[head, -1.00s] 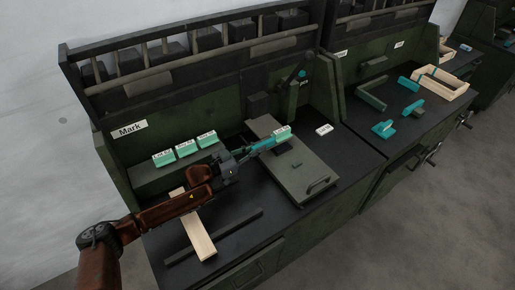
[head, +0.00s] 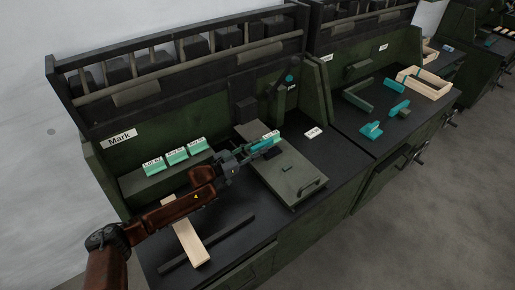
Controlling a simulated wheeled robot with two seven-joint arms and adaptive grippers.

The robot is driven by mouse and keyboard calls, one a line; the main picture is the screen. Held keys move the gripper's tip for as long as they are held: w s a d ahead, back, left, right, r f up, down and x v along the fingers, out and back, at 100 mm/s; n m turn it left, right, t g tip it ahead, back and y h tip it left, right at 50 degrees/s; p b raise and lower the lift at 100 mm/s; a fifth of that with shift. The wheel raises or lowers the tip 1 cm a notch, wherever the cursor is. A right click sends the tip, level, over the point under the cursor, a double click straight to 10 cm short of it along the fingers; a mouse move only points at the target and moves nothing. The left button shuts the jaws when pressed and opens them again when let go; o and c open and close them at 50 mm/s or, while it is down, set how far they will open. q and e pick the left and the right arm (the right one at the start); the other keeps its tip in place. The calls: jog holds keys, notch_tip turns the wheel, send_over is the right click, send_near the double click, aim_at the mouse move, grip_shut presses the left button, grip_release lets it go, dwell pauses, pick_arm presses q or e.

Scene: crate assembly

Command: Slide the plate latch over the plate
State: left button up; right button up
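The labelled plate (head: 271,135), pale green with white on top, sits at the back of a grey-green fixture board (head: 299,177). My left gripper (head: 267,146), with teal fingers, reaches in from the left, and its tips are right at the front of the plate. Whether they touch it I cannot tell. A small dark piece (head: 287,168) lies on the board in front of the fingertips; it may be the plate latch, but it is too small to be sure. The finger gap is too small to judge. My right gripper is not in view.
Three labelled green blocks (head: 176,156) stand on a ledge at left. A wooden bar (head: 190,240) crosses a dark rail (head: 228,235) in front. A white label (head: 313,133) lies right of the board. The right bench holds teal parts (head: 371,130) and a wooden crate (head: 437,88).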

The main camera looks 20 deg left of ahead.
pick_arm(q)
jog(key=shift+s+a+f, duration=0.1)
jog(key=shift+s+a, duration=0.15)
jog(key=shift+s, duration=0.05)
jog(key=v, duration=1.1)
jog(key=shift+s, duration=0.1)
dwell(0.8)
